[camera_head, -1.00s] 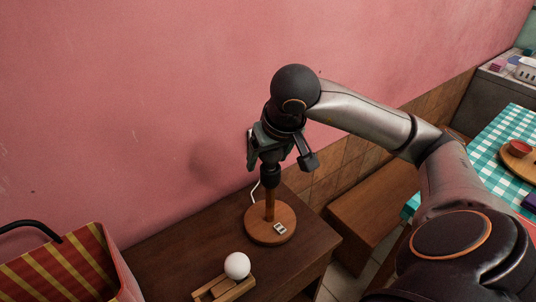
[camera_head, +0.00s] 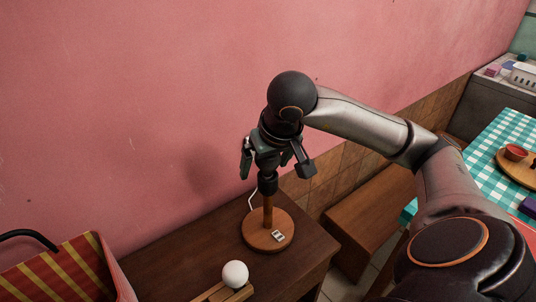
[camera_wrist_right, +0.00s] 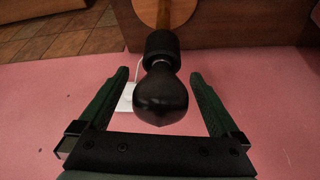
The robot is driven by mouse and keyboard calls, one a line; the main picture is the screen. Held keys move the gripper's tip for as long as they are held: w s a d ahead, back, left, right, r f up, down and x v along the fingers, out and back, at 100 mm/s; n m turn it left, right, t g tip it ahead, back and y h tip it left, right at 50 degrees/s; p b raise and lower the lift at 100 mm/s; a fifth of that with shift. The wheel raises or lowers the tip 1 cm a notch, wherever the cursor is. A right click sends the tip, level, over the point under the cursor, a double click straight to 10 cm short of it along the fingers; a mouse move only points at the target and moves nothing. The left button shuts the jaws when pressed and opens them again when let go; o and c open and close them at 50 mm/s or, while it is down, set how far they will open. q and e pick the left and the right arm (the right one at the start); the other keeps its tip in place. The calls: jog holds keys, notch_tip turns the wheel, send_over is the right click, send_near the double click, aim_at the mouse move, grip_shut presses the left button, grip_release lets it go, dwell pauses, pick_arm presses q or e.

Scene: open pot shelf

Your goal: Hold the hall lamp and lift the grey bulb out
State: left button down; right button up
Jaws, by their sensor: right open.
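The hall lamp stands upright on the dark wooden table, with a round wooden base (camera_head: 268,230), a wooden stem and a black socket (camera_head: 267,184). The grey bulb (camera_wrist_right: 160,97) is dark and rounded and sits at the socket's end in the right wrist view. In the head view my gripper mostly hides the bulb. My right gripper (camera_head: 273,172) points down over the lamp top. It is open, with one finger on each side of the bulb and visible gaps in the right wrist view (camera_wrist_right: 159,75). My left gripper is not in view.
A white bulb (camera_head: 235,274) rests on a small wooden holder (camera_head: 222,293) in front of the lamp. A red-and-yellow striped basket (camera_head: 70,270) is at the left. The pink wall (camera_head: 120,100) is close behind. A bench (camera_head: 370,212) and checkered table (camera_head: 490,150) are at the right.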

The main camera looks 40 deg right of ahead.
jog(key=p+v, duration=0.3)
jog(key=v, duration=0.9)
jog(key=shift+r, duration=0.15)
jog(key=shift+s+a, duration=0.1)
jog(key=shift+s, duration=0.05)
